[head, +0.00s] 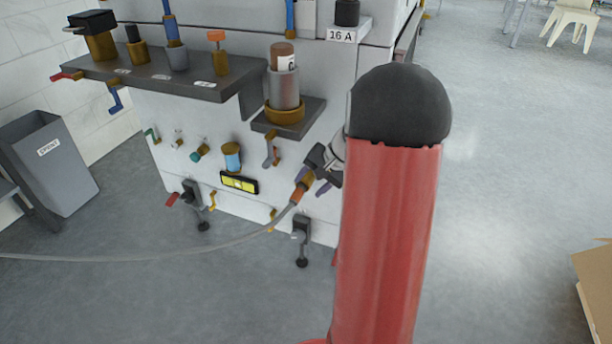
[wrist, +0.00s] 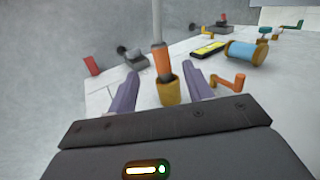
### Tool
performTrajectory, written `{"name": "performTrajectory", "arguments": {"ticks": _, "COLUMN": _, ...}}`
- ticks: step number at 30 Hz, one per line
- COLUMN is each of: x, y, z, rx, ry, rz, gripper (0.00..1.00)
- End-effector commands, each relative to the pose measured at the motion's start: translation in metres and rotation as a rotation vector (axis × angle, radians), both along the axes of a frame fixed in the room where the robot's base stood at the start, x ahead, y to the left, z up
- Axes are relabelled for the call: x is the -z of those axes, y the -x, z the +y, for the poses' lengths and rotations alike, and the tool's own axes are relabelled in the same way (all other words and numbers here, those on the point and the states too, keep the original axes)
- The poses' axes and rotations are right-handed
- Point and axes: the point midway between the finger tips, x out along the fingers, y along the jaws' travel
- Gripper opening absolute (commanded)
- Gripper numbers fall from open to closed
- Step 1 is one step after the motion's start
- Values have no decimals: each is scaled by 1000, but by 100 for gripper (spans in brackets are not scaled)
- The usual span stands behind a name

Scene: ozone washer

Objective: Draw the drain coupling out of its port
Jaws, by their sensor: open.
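The drain coupling (head: 297,194) is an orange sleeve on the end of a grey hose, at the lower right of the washer's front in the head view. In the wrist view the coupling (wrist: 162,62) sits in a brass collar, its port (wrist: 170,92). My gripper (head: 315,181) is at the coupling, and my red arm hides part of the machine beside it. In the wrist view the purple fingers of my gripper (wrist: 161,72) are apart, one on each side of the coupling and collar. Gaps show on both sides, so the fingers do not appear to grip it.
The grey hose (head: 140,259) runs left from the coupling. An orange-brown lever (wrist: 228,83) is close to the right finger. A yellow level (head: 239,184), a blue-banded cylinder (head: 232,156) and black feet (head: 302,230) are nearby. A grey bin (head: 50,165) stands left.

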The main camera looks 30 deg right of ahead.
Motion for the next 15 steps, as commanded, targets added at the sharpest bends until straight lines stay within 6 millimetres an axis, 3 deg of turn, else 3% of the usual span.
{"name": "performTrajectory", "arguments": {"ticks": 15, "x": 58, "y": -26, "z": 24, "rx": -3, "ry": 0, "rz": 3, "gripper": 50}}
